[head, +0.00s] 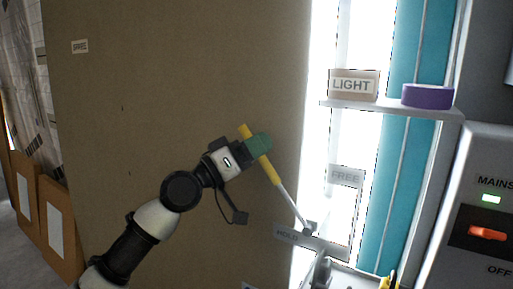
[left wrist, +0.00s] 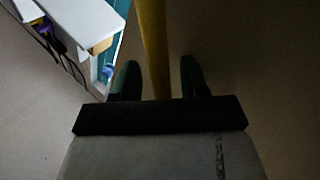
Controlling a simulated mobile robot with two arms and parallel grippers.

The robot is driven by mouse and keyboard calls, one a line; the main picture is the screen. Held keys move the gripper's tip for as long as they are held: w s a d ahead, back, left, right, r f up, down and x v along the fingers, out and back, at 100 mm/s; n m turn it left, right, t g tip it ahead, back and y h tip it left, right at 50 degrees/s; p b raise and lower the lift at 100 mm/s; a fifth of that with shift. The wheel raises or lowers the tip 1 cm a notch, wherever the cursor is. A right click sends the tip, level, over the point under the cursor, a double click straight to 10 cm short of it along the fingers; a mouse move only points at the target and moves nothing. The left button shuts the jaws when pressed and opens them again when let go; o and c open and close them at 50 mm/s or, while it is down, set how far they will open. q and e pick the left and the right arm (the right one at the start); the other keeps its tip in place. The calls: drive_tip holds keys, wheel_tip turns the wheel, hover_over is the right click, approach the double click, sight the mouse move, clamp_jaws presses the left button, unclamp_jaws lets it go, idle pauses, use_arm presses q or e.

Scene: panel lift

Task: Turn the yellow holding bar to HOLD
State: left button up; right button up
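The yellow holding bar (head: 270,171) slopes up and to the left from a grey pivot (head: 311,228) in the head view. Its lower part is a bare metal rod. It points between the FREE sign (head: 346,176) and the HOLD sign (head: 286,234), at neither. My left gripper (head: 258,146) has its green fingers around the upper part of the yellow grip. In the left wrist view the yellow bar (left wrist: 153,45) runs between the two fingers of my left gripper (left wrist: 157,80), with narrow gaps showing beside it. My right gripper is not in view.
A large brown panel (head: 160,90) stands behind my left arm. A shelf (head: 390,108) at right holds a LIGHT box (head: 354,85) and a purple roll (head: 427,97). A MAINS box (head: 480,200) with an orange switch (head: 487,233) stands at far right.

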use_arm(q)
drive_tip(key=shift+s+a+f, duration=0.2)
drive_tip(key=shift+a+f, duration=0.1)
drive_tip(key=shift+a, duration=0.15)
drive_tip(key=b+v, duration=0.2)
drive_tip(key=v, duration=0.7)
drive_tip(key=shift+s+a, duration=0.3)
